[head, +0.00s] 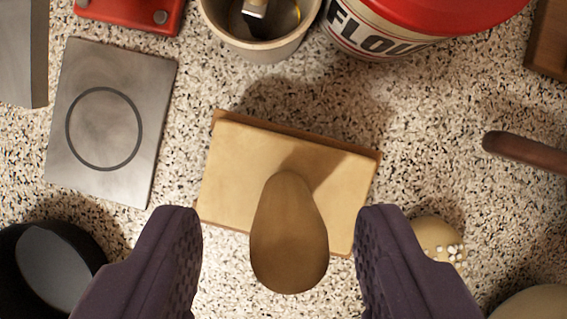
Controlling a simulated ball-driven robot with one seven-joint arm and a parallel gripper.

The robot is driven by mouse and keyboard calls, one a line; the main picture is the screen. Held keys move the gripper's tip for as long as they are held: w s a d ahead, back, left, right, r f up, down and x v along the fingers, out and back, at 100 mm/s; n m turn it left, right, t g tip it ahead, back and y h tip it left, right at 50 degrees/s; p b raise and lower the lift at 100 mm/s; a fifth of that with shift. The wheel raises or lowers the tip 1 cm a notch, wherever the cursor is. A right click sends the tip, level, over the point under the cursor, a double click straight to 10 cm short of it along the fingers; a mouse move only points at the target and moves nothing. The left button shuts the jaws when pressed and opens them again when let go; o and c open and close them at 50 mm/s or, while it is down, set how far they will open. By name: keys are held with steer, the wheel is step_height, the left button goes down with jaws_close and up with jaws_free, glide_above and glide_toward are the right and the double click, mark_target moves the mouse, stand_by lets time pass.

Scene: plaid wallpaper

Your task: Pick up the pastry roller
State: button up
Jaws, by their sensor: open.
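A smooth tan wooden piece (289,245), rounded and wider toward the bottom of the picture, stands out above a tan block or book with a brown edge (228,165). It looks like the handle of the pastry roller, but its lower part is hidden from this angle, so I cannot be sure. My gripper (280,215) is open, with one dark ribbed finger on each side of the wooden piece. There is a gap on both sides, and neither finger visibly touches it.
A grey plate with a ring (110,125) lies at left, above a black pot (30,230). A beige pot (260,48) and a red-lidded flour tin (400,40) stand at the top. A brown handle (525,152) and a topped bun (435,235) are at right.

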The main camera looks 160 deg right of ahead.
mark_target(286, 182)
steer(key=x, duration=0.4)
steer(key=shift+w+d+f, duration=0.1)
steer(key=shift+w+f, duration=0.15)
steer(key=shift+w, duration=0.05)
jaws_close()
steer(key=shift+r, duration=0.1)
step_height(286, 182, up, 10)
steer(key=shift+p, duration=0.4)
steer(key=c, duration=0.6)
jaws_free()
steer(key=c, duration=0.3)
